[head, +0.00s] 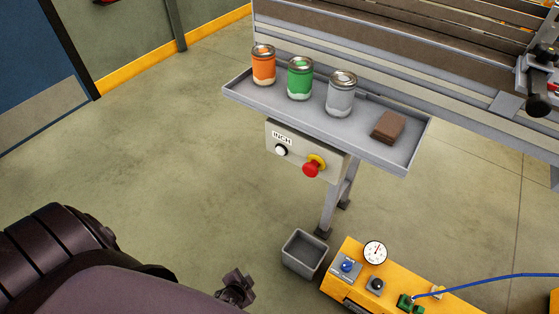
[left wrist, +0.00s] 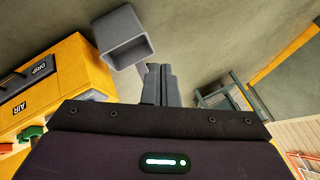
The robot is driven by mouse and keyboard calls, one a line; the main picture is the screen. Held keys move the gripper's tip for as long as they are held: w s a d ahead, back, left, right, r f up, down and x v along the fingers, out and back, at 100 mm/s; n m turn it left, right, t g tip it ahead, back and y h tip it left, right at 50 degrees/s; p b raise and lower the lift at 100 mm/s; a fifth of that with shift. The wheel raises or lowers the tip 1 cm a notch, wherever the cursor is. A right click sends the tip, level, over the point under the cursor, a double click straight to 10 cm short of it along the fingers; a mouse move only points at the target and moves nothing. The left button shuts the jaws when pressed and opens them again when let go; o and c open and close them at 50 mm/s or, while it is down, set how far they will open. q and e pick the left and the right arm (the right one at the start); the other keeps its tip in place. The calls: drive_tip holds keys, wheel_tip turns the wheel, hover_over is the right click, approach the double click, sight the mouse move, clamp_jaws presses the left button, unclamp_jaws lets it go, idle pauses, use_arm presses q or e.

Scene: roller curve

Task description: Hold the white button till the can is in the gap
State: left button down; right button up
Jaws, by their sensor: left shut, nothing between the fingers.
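The white button (head: 281,150) sits under an INCH label on a grey control box (head: 333,171), left of a red mushroom button (head: 312,168). Three cans stand upright on the grey tray (head: 232,87) above the box: an orange can (head: 263,67), a green can (head: 299,80) and a grey can (head: 341,96). My left gripper (head: 238,285) is low in the head view, below and left of the box and apart from the button. In the left wrist view its fingers (left wrist: 159,85) are together and empty. I cannot tell where the gap is. My right gripper is out of view.
A brown block (head: 387,127) lies on the tray's right part. A grey bin (head: 304,254) stands on the floor beside a yellow unit (head: 347,261) with a gauge and a blue hose. A slatted machine (head: 400,30) stands behind the tray. Open floor lies left.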

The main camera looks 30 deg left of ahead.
sight(281, 151)
use_arm(q)
drive_tip(key=w+a+r+m+t+y+b, duration=0.2)
drive_tip(key=w+r+t+b, duration=0.2)
drive_tip(key=w+r, duration=0.4)
drive_tip(key=w+a+r+m+t+y+b, duration=0.2)
drive_tip(key=w+r+t+b, duration=0.25)
drive_tip(key=w+r, duration=0.35)
wheel_tip(281, 151, up, 16)
drive_tip(key=w+m+t+y+b, duration=0.1)
drive_tip(key=t+y+b, duration=0.4)
drive_tip(key=y, duration=0.1)
drive_tip(key=shift+a, duration=0.2)
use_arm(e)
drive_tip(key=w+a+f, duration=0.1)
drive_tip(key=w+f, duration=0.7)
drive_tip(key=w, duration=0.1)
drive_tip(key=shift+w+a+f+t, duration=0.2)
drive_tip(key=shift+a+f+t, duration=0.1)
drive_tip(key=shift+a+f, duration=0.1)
use_arm(q)
drive_tip(key=shift+t+b, duration=0.25)
drive_tip(key=shift+b, duration=0.05)
